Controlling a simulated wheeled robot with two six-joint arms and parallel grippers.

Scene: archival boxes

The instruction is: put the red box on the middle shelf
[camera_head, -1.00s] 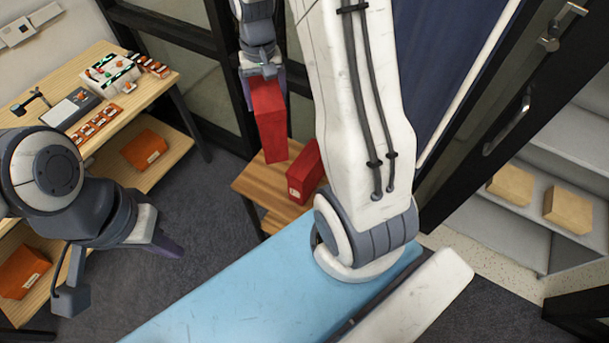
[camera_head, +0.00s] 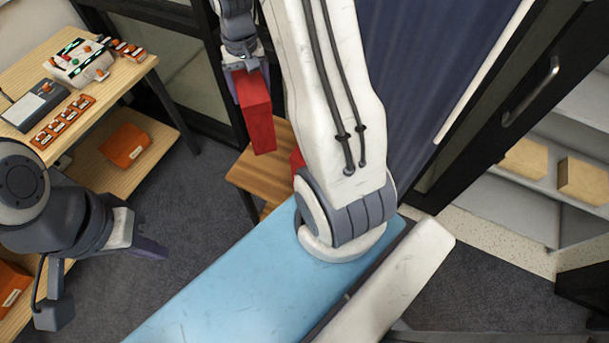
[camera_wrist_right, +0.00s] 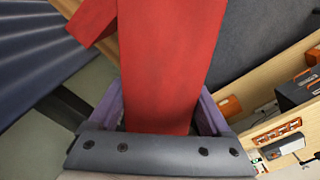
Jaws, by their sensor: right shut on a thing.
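My right gripper (camera_head: 246,66) is shut on a red box (camera_head: 258,118), which hangs below it. In the right wrist view the red box (camera_wrist_right: 170,60) fills the middle between the purple fingers. In the head view the held box appears in front of a small wooden table (camera_head: 258,176). A second red box (camera_head: 298,159) is on that table, mostly hidden behind my arm; part of it shows in the wrist view (camera_wrist_right: 92,20). My left gripper (camera_head: 150,248) is empty, over the floor at left; its finger gap cannot be made out. A pale shelf unit (camera_head: 515,205) stands at right.
Tan boxes (camera_head: 525,158) sit on the pale shelves. A dark door frame (camera_head: 490,110) with a handle stands beside them. At left, a wooden workbench (camera_head: 105,110) holds devices, with an orange box (camera_head: 125,146) on its lower shelf. Grey floor (camera_head: 190,215) is open between.

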